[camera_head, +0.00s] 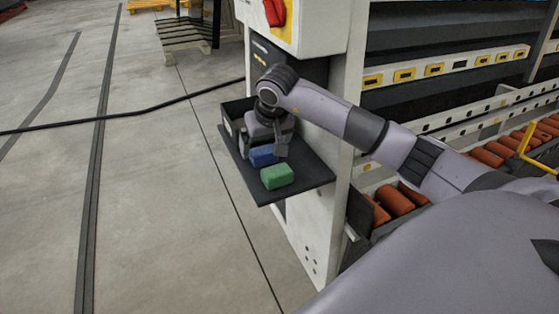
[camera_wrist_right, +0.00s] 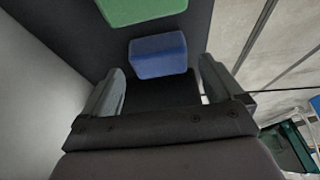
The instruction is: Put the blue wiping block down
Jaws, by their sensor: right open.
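The blue wiping block (camera_head: 263,156) rests on a dark shelf (camera_head: 303,186) fixed to the side of a machine. My right gripper (camera_head: 266,146) is over the shelf, directly by the block. In the right wrist view the blue block (camera_wrist_right: 158,56) lies just beyond and between the open fingertips of my right gripper (camera_wrist_right: 160,80), with gaps on both sides. In the head view the gripper hides part of the block. My left gripper does not show.
A green block (camera_head: 277,177) lies on the shelf beside the blue one, nearer its front edge. A dark box (camera_head: 238,110) stands at the shelf's back left. The white machine panel (camera_head: 318,215) borders the shelf on the right. Open floor (camera_head: 160,200) lies to the left.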

